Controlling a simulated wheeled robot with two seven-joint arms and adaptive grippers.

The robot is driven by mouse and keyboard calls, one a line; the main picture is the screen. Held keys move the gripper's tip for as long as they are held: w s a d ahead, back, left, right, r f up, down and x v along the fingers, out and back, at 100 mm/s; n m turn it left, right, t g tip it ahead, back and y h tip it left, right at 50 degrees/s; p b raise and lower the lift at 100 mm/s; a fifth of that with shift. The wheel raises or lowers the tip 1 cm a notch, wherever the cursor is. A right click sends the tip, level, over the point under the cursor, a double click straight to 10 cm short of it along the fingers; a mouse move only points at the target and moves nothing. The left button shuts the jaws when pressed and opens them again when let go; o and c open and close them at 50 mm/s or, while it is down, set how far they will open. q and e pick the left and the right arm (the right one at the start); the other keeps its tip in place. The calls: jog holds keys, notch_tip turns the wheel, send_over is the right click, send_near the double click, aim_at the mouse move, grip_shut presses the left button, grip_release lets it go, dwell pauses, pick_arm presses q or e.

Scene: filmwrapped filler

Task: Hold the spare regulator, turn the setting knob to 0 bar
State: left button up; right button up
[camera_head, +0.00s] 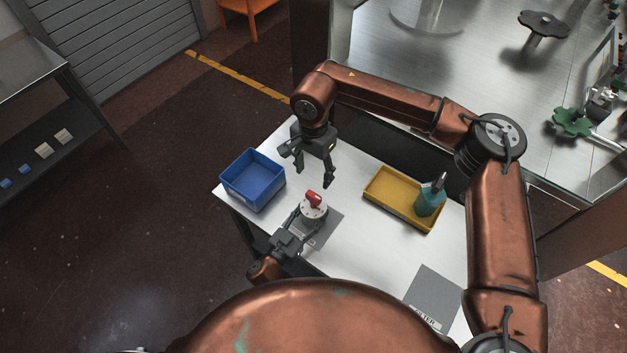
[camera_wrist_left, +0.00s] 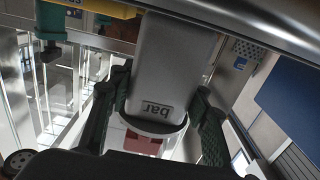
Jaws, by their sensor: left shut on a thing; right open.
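The spare regulator (camera_head: 318,211) has a pale round face with a red setting knob (camera_head: 313,197) on top. My left gripper (camera_head: 303,218) is shut on it, just above the near left part of the table. In the left wrist view, the grey regulator body (camera_wrist_left: 175,60) with the word "bar" shows between the dark fingers, and a red part shows below it. The knob's setting cannot be read. My right gripper (camera_head: 314,174) is open and empty, fingers pointing down, a little above and behind the knob, apart from it.
A blue bin (camera_head: 252,181) stands at the table's left. A yellow tray (camera_head: 384,200) with a teal bottle (camera_head: 430,198) is at the right. A grey sheet (camera_head: 432,296) lies at the near right.

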pick_arm(q)
jog(key=shift+a, duration=0.1)
dwell(0.3)
jog(key=o, duration=1.5)
